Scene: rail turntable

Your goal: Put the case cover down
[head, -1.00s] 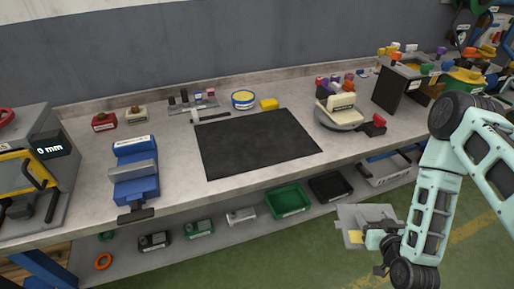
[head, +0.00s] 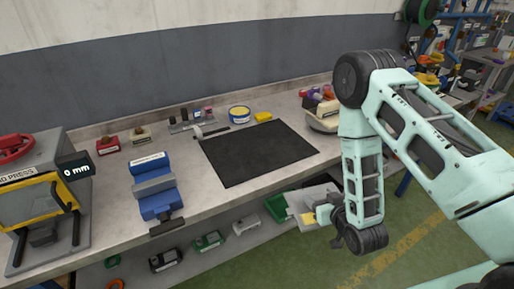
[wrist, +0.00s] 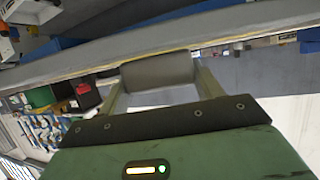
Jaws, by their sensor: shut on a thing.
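The case cover (head: 300,199) shows in the head view as a flat, light-grey, tilted piece in front of the bench's front edge. My gripper (head: 322,211) is shut on its right side and holds it in the air, clear of the bench top. In the wrist view, a grey rounded part of the cover (wrist: 158,72) sits between the two fingers of my gripper (wrist: 160,88). My arm and gripper hide some of the cover's right side in the head view.
A black mat (head: 260,152) lies clear on the bench top. A blue vise (head: 152,185) and a press (head: 45,205) stand left of it. A yellow-topped tin (head: 239,114) stands behind it.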

